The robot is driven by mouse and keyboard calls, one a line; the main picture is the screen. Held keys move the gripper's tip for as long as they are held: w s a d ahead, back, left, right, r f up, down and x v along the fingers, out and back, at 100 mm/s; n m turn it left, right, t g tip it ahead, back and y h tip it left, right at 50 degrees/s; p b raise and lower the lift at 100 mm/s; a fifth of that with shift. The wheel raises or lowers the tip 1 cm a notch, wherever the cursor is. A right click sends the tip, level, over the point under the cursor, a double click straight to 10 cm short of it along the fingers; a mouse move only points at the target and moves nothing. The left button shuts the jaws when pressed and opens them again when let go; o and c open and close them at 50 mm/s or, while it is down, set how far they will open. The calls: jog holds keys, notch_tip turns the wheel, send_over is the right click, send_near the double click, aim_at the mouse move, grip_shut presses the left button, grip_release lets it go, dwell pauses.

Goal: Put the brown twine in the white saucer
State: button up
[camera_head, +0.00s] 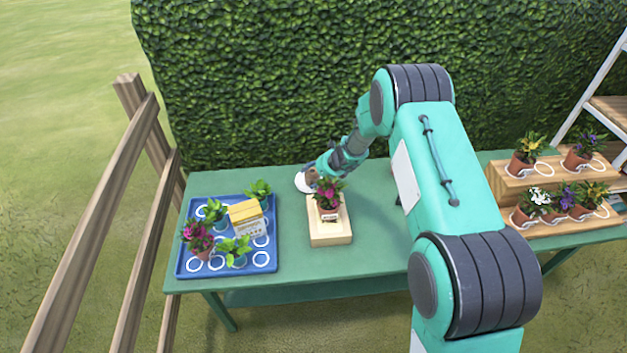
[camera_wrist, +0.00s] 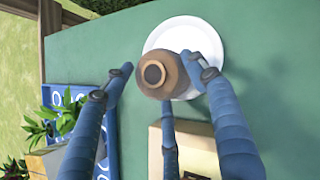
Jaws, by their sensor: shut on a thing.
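The brown twine (camera_wrist: 158,76) is a round spool with a hole in its middle, between the fingers of my gripper (camera_wrist: 165,88) in the wrist view. My gripper is shut on it. The white saucer (camera_wrist: 188,30) lies on the green table behind the twine, and the twine covers its lower left part. I cannot tell whether the twine touches the saucer. In the head view the saucer (camera_head: 301,183) shows at the back of the table, partly hidden by my gripper (camera_head: 318,176) and the twine.
A wooden block with a potted magenta flower (camera_head: 328,196) stands just in front of the saucer. A blue tray (camera_head: 188,262) with plants and a small box (camera_head: 247,218) is at left. A stepped wooden stand (camera_head: 497,184) with several flower pots is at right. A hedge (camera_head: 250,80) rises behind.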

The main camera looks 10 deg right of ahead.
jog(key=shift+f, duration=1.1)
jog(key=shift+f+b, duration=0.2)
jog(key=shift+b, duration=0.15)
jog(key=o, duration=1)
jog(key=shift+r, duration=0.2)
jog(key=shift+s+d+r, duration=0.15)
jog(key=shift+d+r, duration=0.05)
jog(key=shift+r, duration=0.25)
jog(key=p+v, duration=0.2)
jog(key=v, duration=0.9)
jog(key=shift+f, duration=0.1)
